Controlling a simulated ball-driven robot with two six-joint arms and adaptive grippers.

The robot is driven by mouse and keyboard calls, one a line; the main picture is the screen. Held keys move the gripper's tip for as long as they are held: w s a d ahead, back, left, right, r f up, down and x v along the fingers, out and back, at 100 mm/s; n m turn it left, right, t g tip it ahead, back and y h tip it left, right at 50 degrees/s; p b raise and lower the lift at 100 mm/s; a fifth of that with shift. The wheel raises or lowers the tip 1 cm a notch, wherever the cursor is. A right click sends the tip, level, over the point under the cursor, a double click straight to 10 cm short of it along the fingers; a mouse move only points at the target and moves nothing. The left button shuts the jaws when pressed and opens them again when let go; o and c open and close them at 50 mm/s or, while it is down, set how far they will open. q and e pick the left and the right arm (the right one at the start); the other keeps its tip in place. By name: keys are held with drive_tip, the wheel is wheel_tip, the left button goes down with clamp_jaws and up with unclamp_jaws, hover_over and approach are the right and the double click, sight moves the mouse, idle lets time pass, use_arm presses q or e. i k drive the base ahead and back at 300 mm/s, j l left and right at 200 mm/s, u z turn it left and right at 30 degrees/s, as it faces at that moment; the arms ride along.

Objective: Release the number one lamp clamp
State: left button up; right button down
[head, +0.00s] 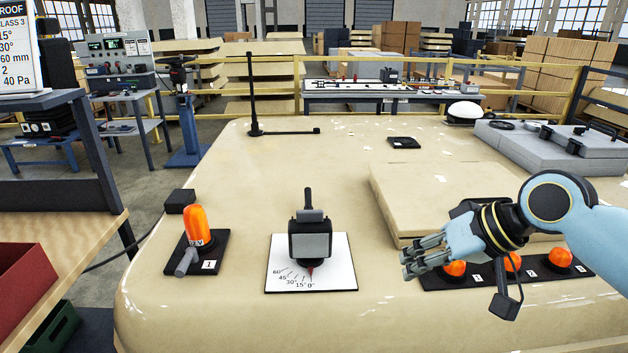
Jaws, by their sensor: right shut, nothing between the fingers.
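The number one lamp (196,222) is an orange beacon, tilted a little, on a black base plate with a white "1" label (209,265) at the left of the cab roof. A grey lever, seemingly its clamp (186,262), sticks out at the lamp's foot toward the front left. I cannot tell whether the clamp is tight or loose. My left gripper is not in view.
A black gauge device (310,238) stands on a white angle card (282,252) between the lamp and my right gripper. Several orange lamps (512,261) sit on a black strip at right. A raised beige panel (400,190) lies behind my gripper. The roof's middle back is mostly clear.

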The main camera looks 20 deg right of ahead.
sight(307, 191)
drive_tip(key=i, duration=1)
